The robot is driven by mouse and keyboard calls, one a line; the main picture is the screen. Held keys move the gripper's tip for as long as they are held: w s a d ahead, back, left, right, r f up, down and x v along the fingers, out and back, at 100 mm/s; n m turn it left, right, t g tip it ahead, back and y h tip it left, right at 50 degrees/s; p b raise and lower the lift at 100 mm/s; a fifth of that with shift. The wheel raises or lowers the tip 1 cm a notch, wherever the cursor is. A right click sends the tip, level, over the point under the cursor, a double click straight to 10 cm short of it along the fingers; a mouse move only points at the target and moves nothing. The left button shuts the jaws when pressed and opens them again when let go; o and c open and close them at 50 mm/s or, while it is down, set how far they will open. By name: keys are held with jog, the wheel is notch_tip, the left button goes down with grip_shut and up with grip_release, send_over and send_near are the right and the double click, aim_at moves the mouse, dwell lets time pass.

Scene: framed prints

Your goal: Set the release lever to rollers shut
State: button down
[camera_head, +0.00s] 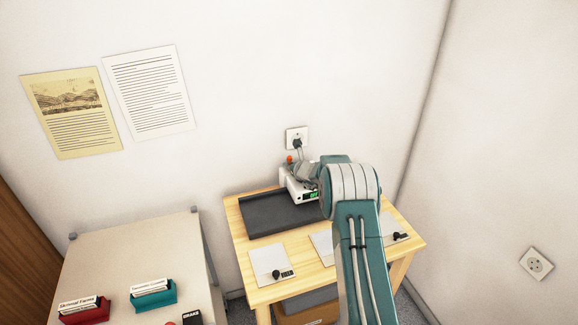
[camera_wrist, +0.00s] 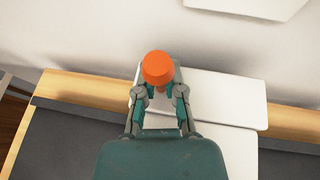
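The release lever ends in an orange knob (camera_wrist: 158,68), seen from above in the wrist view. In the head view the knob (camera_head: 290,159) stands at the left end of a white machine (camera_head: 297,189) with a small green display. My gripper (camera_wrist: 160,92) is open, its two grey and teal fingers spread on either side of the lever just below the knob. The knob covers part of the fingertips, and I cannot tell whether either finger touches the lever.
White sheets with small dark items (camera_head: 270,263) lie in front. A wall socket (camera_head: 297,138) with a plug is behind.

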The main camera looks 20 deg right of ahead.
jog(key=shift+w+g, duration=0.2)
jog(key=shift+g, duration=0.6)
jog(key=c, duration=0.7)
grip_release()
jog(key=v, duration=1.1)
jog(key=shift+s+r, duration=0.2)
jog(key=shift+s, duration=0.2)
